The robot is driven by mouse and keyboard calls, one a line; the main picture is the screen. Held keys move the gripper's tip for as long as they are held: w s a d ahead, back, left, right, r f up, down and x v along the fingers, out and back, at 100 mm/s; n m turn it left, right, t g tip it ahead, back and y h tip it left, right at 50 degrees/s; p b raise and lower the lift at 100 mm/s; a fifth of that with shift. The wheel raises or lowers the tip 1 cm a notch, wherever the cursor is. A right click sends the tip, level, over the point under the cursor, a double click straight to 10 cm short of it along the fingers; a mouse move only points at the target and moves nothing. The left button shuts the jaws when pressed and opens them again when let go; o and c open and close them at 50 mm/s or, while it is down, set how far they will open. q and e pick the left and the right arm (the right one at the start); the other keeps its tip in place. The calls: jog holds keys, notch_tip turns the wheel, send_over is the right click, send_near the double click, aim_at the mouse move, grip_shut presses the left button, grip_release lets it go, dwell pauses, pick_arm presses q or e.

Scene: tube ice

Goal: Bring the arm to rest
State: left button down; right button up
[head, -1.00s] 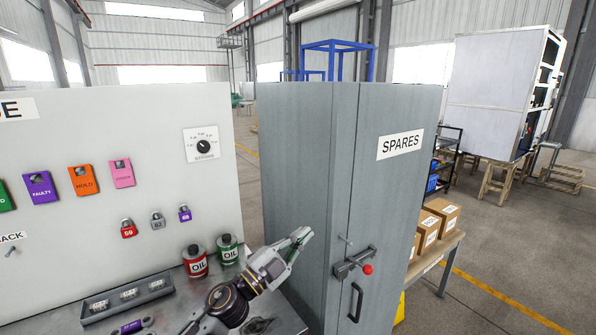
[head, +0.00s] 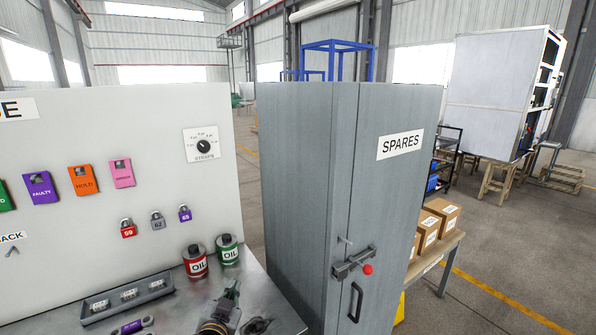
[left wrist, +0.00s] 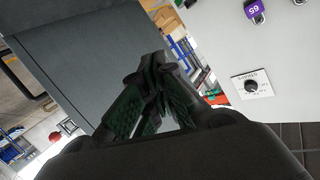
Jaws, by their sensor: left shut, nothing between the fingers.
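My left gripper (head: 232,292) shows at the bottom of the head view, low over the metal bench top and in front of the oil cans. Its arm comes up from the bottom edge. In the left wrist view its fingers (left wrist: 155,95) are closed together with nothing between them. The grey SPARES cabinet (head: 300,190) stands to its right, and its side also fills the upper left of the left wrist view (left wrist: 100,50). My right gripper is in neither view.
A red oil can (head: 195,262) and a green oil can (head: 228,250) stand on the bench (head: 275,300). A grey tray (head: 128,297) and a purple-labelled item (head: 132,327) lie to the left. Padlocks, including a red one (head: 128,229), hang on the white board (head: 100,130).

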pick_arm(q)
jog(key=s+a+f+n+g, duration=0.1)
jog(key=s+a+f+g, duration=0.1)
jog(key=s+f+g, duration=0.75)
jog(key=s+a+f+n+g, duration=0.1)
jog(key=s+a+f+g, duration=0.35)
jog(key=s, duration=1.05)
notch_tip(320, 180, down, 32)
jog(key=s+d+t+p, duration=0.1)
jog(key=s+d+p, duration=0.1)
jog(key=p, duration=0.1)
jog(key=s+a+f+p, duration=0.1)
jog(key=s+a+f, duration=0.1)
jog(key=s+f, duration=0.6)
jog(key=s+a+f+g+p, duration=0.1)
jog(key=s+a+f, duration=0.1)
jog(key=s+f, duration=0.7)
jog(key=s, duration=0.5)
jog(key=shift+s+a+f, duration=0.15)
jog(key=shift+s+a, duration=0.05)
jog(key=shift+s, duration=0.2)
